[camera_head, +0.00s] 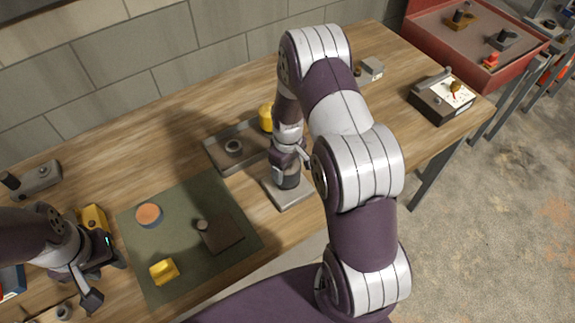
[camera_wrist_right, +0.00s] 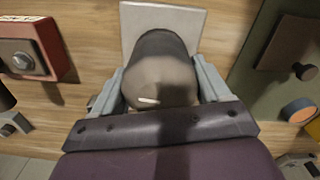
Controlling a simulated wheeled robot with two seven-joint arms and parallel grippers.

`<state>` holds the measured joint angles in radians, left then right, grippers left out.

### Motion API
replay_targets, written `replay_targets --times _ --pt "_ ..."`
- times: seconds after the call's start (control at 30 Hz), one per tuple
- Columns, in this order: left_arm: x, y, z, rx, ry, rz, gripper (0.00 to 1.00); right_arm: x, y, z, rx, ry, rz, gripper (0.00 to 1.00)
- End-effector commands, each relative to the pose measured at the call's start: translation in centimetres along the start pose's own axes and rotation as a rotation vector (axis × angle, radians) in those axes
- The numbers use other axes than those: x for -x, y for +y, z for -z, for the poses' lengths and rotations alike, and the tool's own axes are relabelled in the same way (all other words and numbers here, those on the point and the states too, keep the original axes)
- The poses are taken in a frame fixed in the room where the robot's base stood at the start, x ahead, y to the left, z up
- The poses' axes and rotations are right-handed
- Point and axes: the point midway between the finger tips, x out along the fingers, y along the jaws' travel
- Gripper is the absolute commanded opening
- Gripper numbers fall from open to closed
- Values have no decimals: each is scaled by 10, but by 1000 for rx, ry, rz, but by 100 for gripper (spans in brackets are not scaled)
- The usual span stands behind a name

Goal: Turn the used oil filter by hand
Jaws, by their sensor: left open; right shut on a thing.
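The used oil filter (camera_wrist_right: 165,75) is a dark rounded cylinder with a small pale mark on its near end. It stands on a square grey plate (camera_head: 291,199) near the table's front edge. My right gripper (camera_head: 291,160) is above the plate, with its grey fingers on both sides of the filter, shut on it. In the head view the lower part of the filter (camera_head: 288,180) shows below the fingers, and the rest is mostly hidden. My left gripper (camera_head: 106,279) is open and empty at the lower left, beside the green mat (camera_head: 190,275).
The mat holds an orange-topped disc (camera_head: 149,215), a yellow block (camera_head: 164,271) and a dark plate with a knob (camera_head: 226,236). A grey tray (camera_head: 213,157) lies behind. A gauge box (camera_head: 440,99) and red tray (camera_head: 425,32) are at right. Bare wood lies between.

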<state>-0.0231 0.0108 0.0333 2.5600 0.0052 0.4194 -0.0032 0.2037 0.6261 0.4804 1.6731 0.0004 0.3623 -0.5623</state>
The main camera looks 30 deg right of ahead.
Motion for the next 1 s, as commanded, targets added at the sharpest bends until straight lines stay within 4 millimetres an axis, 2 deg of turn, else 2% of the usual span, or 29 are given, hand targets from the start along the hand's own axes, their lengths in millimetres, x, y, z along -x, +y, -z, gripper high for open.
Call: replay_targets --times 0.1,0.37,0.4,0.47,0.77,0.87,1.0 --pt "0 0 0 0 0 0 43 1 1 1 47 4 -2 31" --pt "0 0 0 0 0 0 43 1 1 1 44 4 -2 31" --pt "0 0 0 0 0 0 43 1 1 1 44 4 -2 79" --pt "0 0 0 0 0 0 43 1 1 1 43 4 -2 99" --pt "-2 0 0 0 0 0 43 4 1 1 42 4 -2 100" --pt "-8 0 -1 0 0 0 43 16 1 2 42 6 -4 100" --pt "-19 0 -2 0 0 0 43 47 1 2 43 8 -5 100"
